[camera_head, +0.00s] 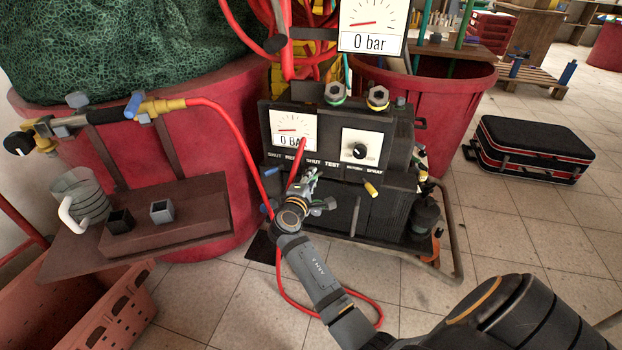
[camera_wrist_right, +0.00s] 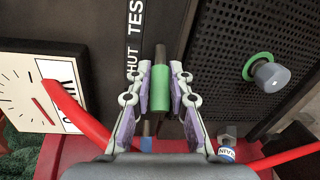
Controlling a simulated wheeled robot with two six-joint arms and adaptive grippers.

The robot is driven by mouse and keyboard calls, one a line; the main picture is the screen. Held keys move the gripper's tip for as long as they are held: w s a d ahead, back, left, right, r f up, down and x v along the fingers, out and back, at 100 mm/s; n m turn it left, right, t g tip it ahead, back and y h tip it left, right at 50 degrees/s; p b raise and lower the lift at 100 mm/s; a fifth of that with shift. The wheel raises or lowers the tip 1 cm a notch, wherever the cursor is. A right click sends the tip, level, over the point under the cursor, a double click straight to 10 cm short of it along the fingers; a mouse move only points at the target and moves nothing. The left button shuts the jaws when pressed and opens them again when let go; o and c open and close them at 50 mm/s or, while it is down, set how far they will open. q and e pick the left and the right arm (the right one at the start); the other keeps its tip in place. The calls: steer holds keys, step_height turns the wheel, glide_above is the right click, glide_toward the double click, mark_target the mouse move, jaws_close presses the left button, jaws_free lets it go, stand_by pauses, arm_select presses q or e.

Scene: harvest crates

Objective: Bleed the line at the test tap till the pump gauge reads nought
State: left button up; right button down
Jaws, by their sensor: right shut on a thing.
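The black pump unit (camera_head: 395,130) stands in the middle of the head view. Its gauge (camera_head: 291,128) shows 0 BAR, with the red needle pointing left. A larger gauge (camera_head: 372,25) above shows 0 bar. A label strip (camera_head: 331,163) with SHUT and TEST runs below the pump gauge. My right gripper (camera_head: 308,181) is at the front below this strip. In the wrist view, my right gripper (camera_wrist_right: 160,90) is shut on a green tap handle (camera_wrist_right: 160,80), beside the SHUT and TEST lettering (camera_wrist_right: 135,40). The handle's base is partly hidden. My left gripper is out of view.
A yellow-tipped handle (camera_head: 371,189) sits right of my gripper. A red hose (camera_head: 236,125) runs from a brass tap (camera_head: 160,106) at left. A shelf (camera_head: 205,210) holds a jug (camera_head: 85,195) and two small cups. A black case (camera_head: 535,145) lies on open floor at right.

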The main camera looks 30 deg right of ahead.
steer(key=c, duration=1.2)
jaws_free()
